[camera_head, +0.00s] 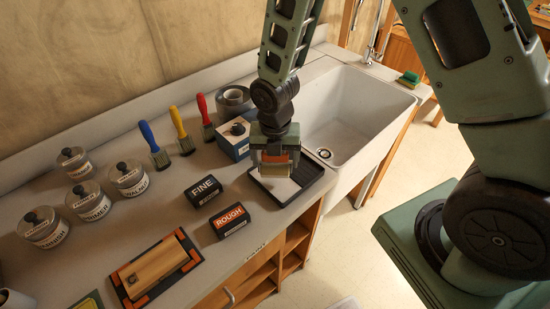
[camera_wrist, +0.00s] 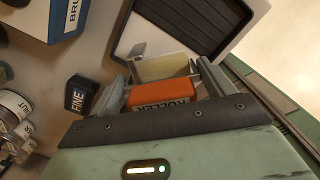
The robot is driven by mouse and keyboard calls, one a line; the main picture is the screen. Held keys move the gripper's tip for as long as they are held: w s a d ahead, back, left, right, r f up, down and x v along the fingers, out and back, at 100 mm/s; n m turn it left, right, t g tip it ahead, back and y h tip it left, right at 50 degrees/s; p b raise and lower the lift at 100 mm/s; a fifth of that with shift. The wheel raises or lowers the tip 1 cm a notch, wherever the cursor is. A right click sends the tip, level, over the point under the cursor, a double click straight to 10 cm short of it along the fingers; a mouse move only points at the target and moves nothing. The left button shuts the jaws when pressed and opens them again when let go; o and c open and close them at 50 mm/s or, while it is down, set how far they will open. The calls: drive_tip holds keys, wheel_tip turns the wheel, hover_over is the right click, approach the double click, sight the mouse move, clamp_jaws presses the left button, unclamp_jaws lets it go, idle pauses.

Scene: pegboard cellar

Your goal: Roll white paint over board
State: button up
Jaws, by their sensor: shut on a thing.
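I cannot tell whether the roller touches the paint. The bare wooden board (camera_head: 155,268) lies at the front left on a black mat with orange corners (camera_head: 190,249).
FINE (camera_head: 203,190) and ROUGH (camera_head: 231,220) blocks lie between board and tray. Several labelled jars (camera_head: 92,205) stand left. Blue, yellow and red brushes (camera_head: 181,135) and a blue-and-white box (camera_head: 235,140) are behind. A white sink (camera_head: 350,115) is right of the tray.

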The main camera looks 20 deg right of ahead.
drive_tip(key=shift+r+p, duration=1.6)
drive_tip(key=shift+r, duration=0.55)
